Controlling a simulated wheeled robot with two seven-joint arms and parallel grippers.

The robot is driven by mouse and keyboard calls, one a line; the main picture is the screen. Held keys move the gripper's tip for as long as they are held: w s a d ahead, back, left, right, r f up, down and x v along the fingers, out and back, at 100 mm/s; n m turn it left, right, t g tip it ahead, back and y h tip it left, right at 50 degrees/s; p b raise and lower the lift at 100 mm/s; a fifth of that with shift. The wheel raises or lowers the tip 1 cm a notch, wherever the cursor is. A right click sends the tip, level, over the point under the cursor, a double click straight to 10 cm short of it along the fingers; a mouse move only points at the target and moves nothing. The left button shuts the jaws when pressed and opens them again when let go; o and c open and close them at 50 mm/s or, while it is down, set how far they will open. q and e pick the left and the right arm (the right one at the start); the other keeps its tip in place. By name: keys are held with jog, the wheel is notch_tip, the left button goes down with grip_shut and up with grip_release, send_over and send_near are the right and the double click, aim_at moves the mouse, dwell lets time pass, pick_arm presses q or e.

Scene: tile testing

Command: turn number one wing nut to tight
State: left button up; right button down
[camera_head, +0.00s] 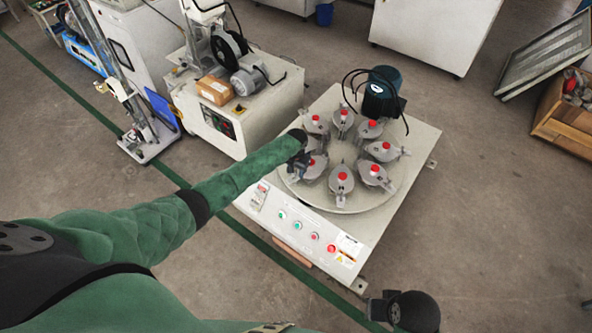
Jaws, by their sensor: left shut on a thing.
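The round turntable (350,200) of the tile tester carries a ring of grey clamp units with red caps. My left gripper (301,165) is at the left side of this ring, at the clamp unit (316,168) there. It is shut on a small part at that unit, which I take to be its wing nut; the fingers and dark wrist largely hide it. No number can be read on the units. The dark end of my right arm (405,310) shows at the bottom right, away from the machine; its fingers are not clear.
A dark green motor (381,95) with black cables stands behind the ring. The front panel has several buttons (298,226). Another white machine (235,110) stands close at the left. A wooden crate (565,110) is at far right. Floor right of the tester is clear.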

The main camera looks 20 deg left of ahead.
aim_at(296, 173)
pick_arm(q)
jog(key=m, duration=0.4)
jog(key=shift+m, duration=0.3)
dwell(0.3)
jog(key=o, duration=1)
jog(key=shift+r, duration=0.1)
jog(key=shift+r, duration=3.8)
